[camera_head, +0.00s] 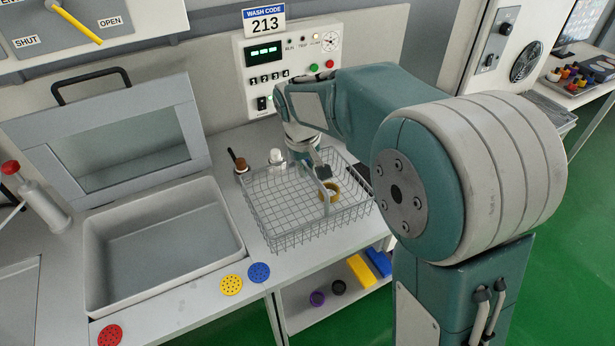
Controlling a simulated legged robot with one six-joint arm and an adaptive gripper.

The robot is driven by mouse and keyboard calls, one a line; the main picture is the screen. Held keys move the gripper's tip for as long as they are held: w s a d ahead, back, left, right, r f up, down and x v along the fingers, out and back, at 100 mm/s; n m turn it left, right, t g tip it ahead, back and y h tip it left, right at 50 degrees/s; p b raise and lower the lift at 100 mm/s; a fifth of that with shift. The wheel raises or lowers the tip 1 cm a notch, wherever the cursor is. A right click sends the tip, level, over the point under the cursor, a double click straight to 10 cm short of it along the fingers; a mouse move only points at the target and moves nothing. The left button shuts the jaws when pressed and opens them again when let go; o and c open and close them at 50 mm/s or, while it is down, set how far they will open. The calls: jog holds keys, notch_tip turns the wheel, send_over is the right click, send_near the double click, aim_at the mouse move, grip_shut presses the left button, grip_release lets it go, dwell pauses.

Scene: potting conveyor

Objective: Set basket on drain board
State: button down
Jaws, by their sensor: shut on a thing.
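The grey wire basket (262,222) is over the right part of the worktop, below the control panel. My gripper (324,176) reaches down into the basket's area from behind and is shut on the basket's upright handle. My arm hides part of the grip. A brown ring-shaped item (331,191) shows in the basket beside the handle. I cannot tell whether the basket's underside touches the worktop. I cannot tell for certain which surface is the drain board.
An empty grey basin (164,246) with a raised windowed lid (119,137) is left of the basket. Brown-topped (241,168) and white-topped bottles (276,158) stand close behind the basket. Yellow (231,285) and blue discs (259,272) lie near the front edge.

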jog(key=f, duration=0.3)
jog(key=shift+w+d+f, duration=0.1)
jog(key=shift+w+f, duration=0.1)
jog(key=shift+f, duration=0.15)
jog(key=c, duration=0.7)
grip_release()
